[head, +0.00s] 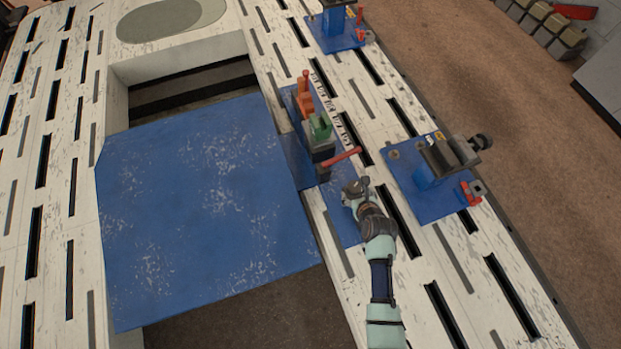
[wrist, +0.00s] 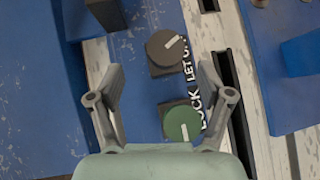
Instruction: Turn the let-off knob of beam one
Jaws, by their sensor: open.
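In the wrist view a dark round knob (wrist: 162,54) with a pale pointer mark sits on a dark block, beside white lettering that starts "LET O". In the head view my gripper (head: 354,188) is over the blue strip at the slotted bench's right part; I cannot make out the knobs there. No beam number is readable.
A red lever (head: 340,158) stands close beside my gripper, with green (head: 320,127) and orange (head: 304,101) parts behind it. A blue plate (head: 423,205) with a grey roller-like fixture lies to the right. A wide blue panel (head: 200,210) lies left.

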